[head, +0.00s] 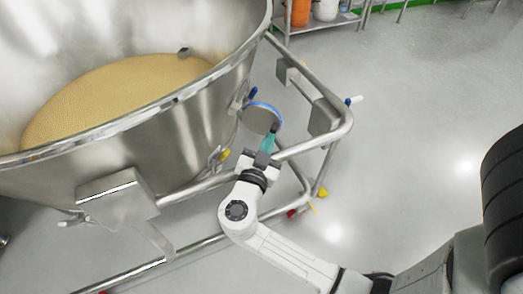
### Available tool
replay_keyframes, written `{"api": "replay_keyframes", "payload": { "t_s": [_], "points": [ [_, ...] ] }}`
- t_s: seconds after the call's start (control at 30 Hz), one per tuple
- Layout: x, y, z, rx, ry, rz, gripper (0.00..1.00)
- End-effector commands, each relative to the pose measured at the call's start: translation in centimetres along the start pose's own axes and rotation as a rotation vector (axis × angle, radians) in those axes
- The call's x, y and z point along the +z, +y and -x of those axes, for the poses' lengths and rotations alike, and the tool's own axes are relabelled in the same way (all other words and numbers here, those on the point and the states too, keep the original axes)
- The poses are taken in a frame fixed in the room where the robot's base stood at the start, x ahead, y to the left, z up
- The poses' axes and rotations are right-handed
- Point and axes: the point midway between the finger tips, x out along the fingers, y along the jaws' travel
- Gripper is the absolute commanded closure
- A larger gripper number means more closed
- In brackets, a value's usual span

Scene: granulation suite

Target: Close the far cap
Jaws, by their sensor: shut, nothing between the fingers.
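A round metal cap with a blue rim (262,117) stands out from the side of the large steel bowl (190,125), near the frame's corner. It looks swung away from the bowl wall, though its exact angle is hard to tell. My gripper (268,143), with teal fingers, is shut and empty just below the cap's lower edge. I cannot tell whether the fingertips touch the cap. A second fitting with a yellow part (223,155) sits lower on the bowl wall, to the left of my gripper.
A tubular steel frame (335,130) surrounds the bowl close to my gripper and wrist. The bowl holds yellow granules (110,95). A metal box (117,195) hangs at the front. A shelf with an orange container (299,12) stands behind.

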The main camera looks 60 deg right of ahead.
Motion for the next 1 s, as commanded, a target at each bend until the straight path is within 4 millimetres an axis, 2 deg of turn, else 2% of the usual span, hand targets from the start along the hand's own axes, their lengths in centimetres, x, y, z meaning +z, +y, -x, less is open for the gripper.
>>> {"api": "replay_keyframes", "payload": {
  "t_s": [0.03, 0.23, 0.43, 0.83, 1.0],
  "points": [
    [0.7, 0.4, -0.5, -0.001, 0.002, -0.004, 1.00],
    [0.4, 0.9, -1.9, -0.001, 0.001, -0.003, 1.00],
    [0.1, 1.1, -2.5, -0.002, 0.000, -0.002, 1.00],
    [0.0, 1.0, -2.4, -0.002, 0.000, -0.001, 1.00],
    [0.0, 0.9, -0.6, -0.004, 0.000, -0.001, 1.00]
  ]
}}
